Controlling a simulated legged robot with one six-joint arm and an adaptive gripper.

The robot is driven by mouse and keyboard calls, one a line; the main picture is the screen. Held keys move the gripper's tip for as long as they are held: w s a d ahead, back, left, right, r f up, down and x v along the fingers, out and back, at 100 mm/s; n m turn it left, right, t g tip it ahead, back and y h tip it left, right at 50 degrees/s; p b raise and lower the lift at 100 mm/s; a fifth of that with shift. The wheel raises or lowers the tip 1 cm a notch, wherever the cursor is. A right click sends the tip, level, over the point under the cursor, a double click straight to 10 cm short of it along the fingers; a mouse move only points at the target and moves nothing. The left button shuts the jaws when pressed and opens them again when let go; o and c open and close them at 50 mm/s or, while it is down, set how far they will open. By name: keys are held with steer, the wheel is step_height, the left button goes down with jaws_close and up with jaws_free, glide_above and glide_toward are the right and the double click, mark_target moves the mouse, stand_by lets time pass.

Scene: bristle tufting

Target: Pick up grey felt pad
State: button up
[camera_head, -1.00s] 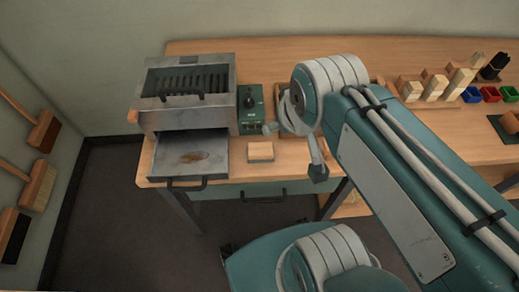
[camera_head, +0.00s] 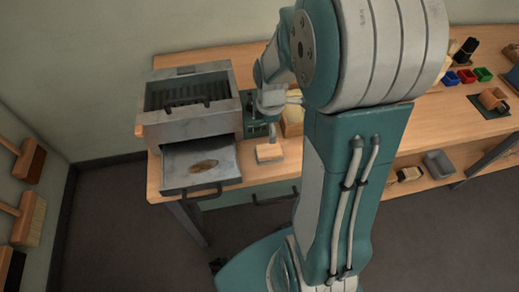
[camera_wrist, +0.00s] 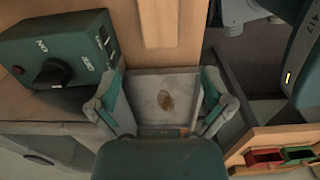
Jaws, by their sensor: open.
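My gripper (camera_wrist: 167,108) is open in the wrist view, with its two teal-and-grey fingers apart. Between and beyond them lies a flat grey square surface (camera_wrist: 148,88) with a brown patch. I cannot tell for sure whether this is the grey felt pad, nor how far below the fingers it is. Nothing shows held. In the head view the end of my arm is over the bench beside the green control box, and its fingers are not clear. A small pale block (camera_head: 269,153) lies near the bench's front edge.
A metal oven (camera_head: 190,122) stands at the bench's left, its grey drawer (camera_head: 225,160) open with brown matter inside. The control box (camera_wrist: 62,58) is close to my gripper. Red (camera_head: 451,78) and green (camera_head: 483,74) bins stand at right. A wooden tray is partly hidden by my arm.

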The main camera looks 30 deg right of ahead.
mark_target(269, 150)
steer(key=shift+a+f, duration=0.2)
steer(key=shift+f, duration=0.25)
steer(key=f, duration=0.2)
steer(key=d+f, duration=0.1)
steer(key=f, duration=0.2)
steer(key=shift+f, duration=0.1)
steer(key=f, duration=0.4)
steer(key=shift+a+f, duration=0.2)
steer(key=shift+a, duration=0.1)
steer(key=shift+w+d+f, duration=0.1)
steer(key=shift+f, duration=0.15)
steer(key=shift+d, duration=0.15)
steer(key=shift+c, duration=0.6)
steer(key=c, duration=1)
